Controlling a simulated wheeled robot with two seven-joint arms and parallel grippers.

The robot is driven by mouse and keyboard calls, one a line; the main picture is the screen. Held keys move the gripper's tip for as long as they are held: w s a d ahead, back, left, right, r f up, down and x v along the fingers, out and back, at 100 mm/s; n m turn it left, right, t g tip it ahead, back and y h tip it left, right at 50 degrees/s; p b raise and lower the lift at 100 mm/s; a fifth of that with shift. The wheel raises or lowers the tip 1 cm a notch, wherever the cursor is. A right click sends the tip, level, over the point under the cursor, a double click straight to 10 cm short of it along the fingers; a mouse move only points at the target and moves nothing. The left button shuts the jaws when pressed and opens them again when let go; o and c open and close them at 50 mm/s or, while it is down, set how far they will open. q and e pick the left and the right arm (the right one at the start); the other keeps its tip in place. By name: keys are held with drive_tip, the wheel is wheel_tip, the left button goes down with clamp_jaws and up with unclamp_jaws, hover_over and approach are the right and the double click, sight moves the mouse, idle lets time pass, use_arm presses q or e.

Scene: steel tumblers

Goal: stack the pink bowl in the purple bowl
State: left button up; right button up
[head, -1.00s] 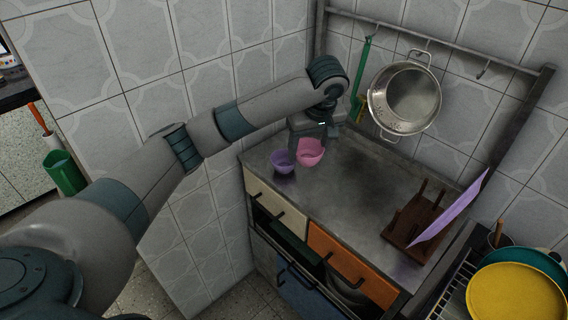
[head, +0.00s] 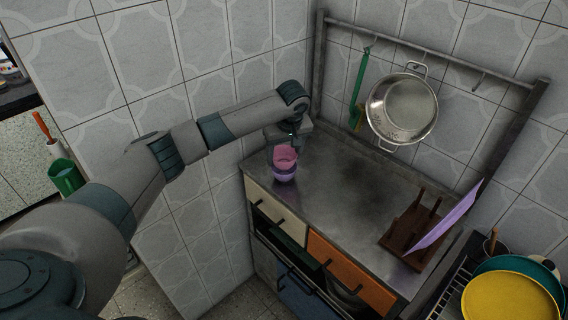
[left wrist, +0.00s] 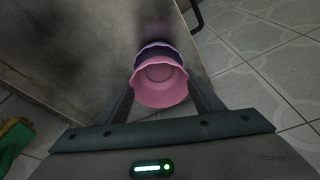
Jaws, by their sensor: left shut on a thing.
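The pink bowl (head: 285,155) is in my left gripper (head: 284,150), at the left end of the counter. The left wrist view shows the pink bowl (left wrist: 160,88) between the two fingers of the left gripper (left wrist: 163,100). The purple bowl (head: 284,174) is directly below the pink bowl, on the counter; in the left wrist view only its rim (left wrist: 158,47) shows behind the pink one. The pink bowl overlaps the purple bowl in both views; I cannot tell whether it rests inside it. My right gripper is not in view.
The steel counter (head: 345,200) is clear in the middle. A brown rack (head: 408,232) with a purple board (head: 447,222) stands at its right. A colander (head: 402,108) hangs on the wall. A yellow plate (head: 512,298) lies at the lower right. The tiled wall is close behind my left arm.

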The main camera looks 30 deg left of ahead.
sight(284, 165)
use_arm(q)
drive_tip(key=f, duration=0.1)
drive_tip(key=f+p, duration=0.1)
drive_tip(key=f, duration=0.1)
drive_tip(key=shift+s+f+p, duration=0.15)
drive_tip(key=shift+s+p, duration=0.1)
drive_tip(key=shift+p, duration=0.05)
drive_tip(key=shift+w+d+f, duration=0.1)
drive_tip(key=shift+f, duration=0.4)
drive_tip(key=o, duration=1)
drive_tip(key=shift+w, duration=0.1)
drive_tip(key=shift+r, duration=0.2)
drive_tip(key=shift+r, duration=0.45)
drive_tip(key=b+v, duration=0.2)
drive_tip(key=v, duration=0.9)
drive_tip(key=shift+b, duration=0.3)
